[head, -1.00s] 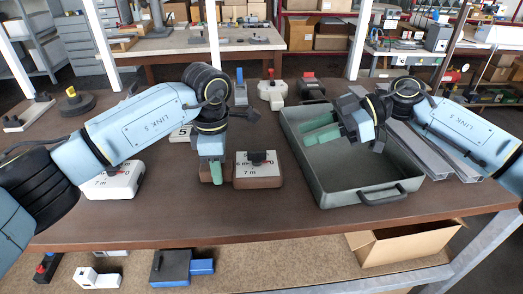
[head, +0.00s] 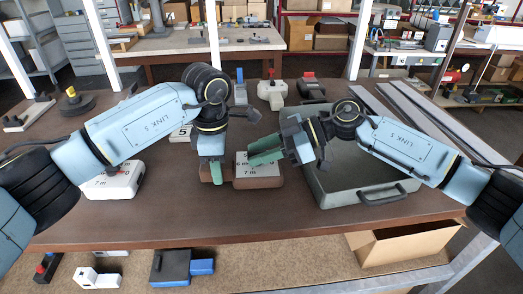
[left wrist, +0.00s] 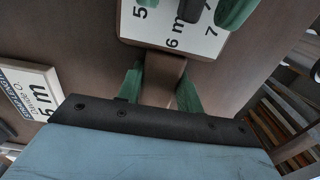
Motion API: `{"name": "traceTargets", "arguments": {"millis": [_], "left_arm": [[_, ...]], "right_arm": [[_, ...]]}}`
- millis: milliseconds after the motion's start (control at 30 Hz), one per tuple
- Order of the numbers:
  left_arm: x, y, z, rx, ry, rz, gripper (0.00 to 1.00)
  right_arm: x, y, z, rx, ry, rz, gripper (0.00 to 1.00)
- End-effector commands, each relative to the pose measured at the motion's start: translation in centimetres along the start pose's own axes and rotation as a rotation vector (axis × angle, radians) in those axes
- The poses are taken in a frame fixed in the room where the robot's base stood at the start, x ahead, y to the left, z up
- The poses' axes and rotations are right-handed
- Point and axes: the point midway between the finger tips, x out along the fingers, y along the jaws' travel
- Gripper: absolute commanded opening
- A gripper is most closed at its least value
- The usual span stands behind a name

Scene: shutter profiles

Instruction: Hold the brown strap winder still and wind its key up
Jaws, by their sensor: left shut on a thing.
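The brown strap winder (head: 258,182) lies near the middle of the table, with a white scale face marked in metres. Its dark key is mostly hidden by my right gripper in the head view; part of the key (left wrist: 189,12) shows in the left wrist view. My left gripper (head: 215,178) is shut on the winder's brown end piece (left wrist: 163,72), its green fingers on both sides. My right gripper (head: 266,151) reaches in from the right over the winder's face. Its green fingers look apart, around or beside the key; contact cannot be told.
A white-faced winder (head: 112,183) lies to the left, partly behind my left arm; another (head: 181,134) is behind that arm. The table's front strip is clear.

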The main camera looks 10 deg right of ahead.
Motion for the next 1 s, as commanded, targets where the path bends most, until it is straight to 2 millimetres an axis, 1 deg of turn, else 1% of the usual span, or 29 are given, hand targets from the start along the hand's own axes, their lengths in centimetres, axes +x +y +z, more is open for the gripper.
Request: {"name": "traceTargets", "arguments": {"millis": [133, 300, 367, 767, 1000], "left_arm": [[0.00, 0.01, -0.03, -0.001, 0.000, 0.000, 0.09], [-0.01, 0.01, -0.03, -0.001, 0.000, 0.000, 0.09], [-0.01, 0.01, -0.03, -0.001, 0.000, 0.000, 0.09], [-0.01, 0.02, -0.03, -0.001, 0.001, 0.000, 0.09], [-0.01, 0.01, -0.03, 0.000, 0.001, 0.000, 0.09]], "right_arm": [[0.00, -0.01, 0.02, 0.001, 0.000, 0.000, 0.30], [-0.02, -0.01, 0.01, 0.000, 0.000, -0.001, 0.07], [-0.02, -0.01, 0.01, 0.000, 0.000, 0.000, 0.00], [0.02, 0.11, 0.02, -0.012, -0.002, -0.033, 0.00], [0.07, 0.34, 0.01, -0.061, -0.004, -0.153, 0.00]]}}
